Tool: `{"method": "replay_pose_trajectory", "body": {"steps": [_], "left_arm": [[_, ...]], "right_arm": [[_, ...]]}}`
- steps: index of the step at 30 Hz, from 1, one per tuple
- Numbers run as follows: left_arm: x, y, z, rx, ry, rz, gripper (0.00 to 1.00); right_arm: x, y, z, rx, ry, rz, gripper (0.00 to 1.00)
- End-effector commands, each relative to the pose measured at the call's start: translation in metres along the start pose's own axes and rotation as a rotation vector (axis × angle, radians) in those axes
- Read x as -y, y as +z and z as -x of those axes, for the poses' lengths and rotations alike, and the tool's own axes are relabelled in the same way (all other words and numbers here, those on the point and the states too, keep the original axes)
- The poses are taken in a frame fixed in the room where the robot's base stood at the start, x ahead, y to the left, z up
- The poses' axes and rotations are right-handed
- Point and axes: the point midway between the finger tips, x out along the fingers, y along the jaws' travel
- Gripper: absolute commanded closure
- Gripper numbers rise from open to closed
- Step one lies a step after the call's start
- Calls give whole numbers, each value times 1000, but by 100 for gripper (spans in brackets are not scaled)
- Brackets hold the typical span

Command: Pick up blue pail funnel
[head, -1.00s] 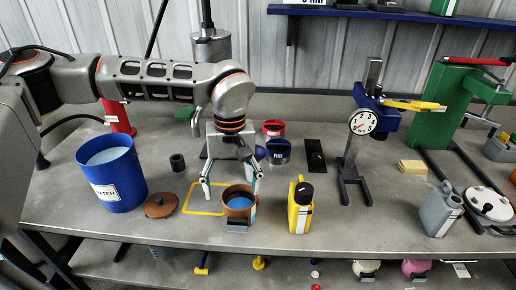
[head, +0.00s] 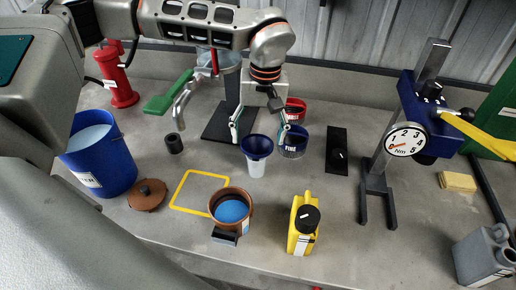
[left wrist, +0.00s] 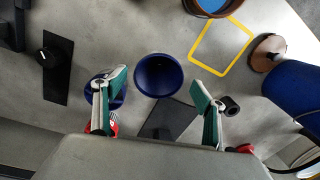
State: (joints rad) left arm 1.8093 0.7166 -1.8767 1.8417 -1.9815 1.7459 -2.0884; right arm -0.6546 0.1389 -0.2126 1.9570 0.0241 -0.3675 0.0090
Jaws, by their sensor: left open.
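A dark blue funnel (head: 257,147), wide mouth up, stands above a pale lower part on the bench. In the left wrist view the round blue funnel mouth (left wrist: 158,75) lies between my fingers in the picture. A blue pail (head: 292,142) marked FINE stands just right of it; it is partly hidden behind a finger in the left wrist view (left wrist: 107,92). My left gripper (head: 258,137) is open and empty, fingers pointing down, just behind the funnel in the head view. I cannot tell how high its tips are. My right gripper is not in view.
A red pail (head: 295,108) stands behind the blue pail. In front are a brown pot (head: 232,208) with blue contents and a yellow jug (head: 303,225). A large blue bucket (head: 100,155) is left. A gauge stand (head: 376,175) is right.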

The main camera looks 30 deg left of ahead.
Motion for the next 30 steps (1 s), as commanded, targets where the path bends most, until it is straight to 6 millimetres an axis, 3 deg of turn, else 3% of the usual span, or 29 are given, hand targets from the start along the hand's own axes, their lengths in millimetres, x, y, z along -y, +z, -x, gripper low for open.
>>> {"method": "replay_pose_trajectory", "body": {"steps": [10,20,24,30], "left_arm": [[1,2,-45,2,0,0,29],[1,1,-52,-1,1,0,29],[1,1,-52,-1,1,0,61],[1,1,-52,-1,1,0,61]], "right_arm": [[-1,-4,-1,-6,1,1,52],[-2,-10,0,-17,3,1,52],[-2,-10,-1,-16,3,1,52],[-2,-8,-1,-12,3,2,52]]}}
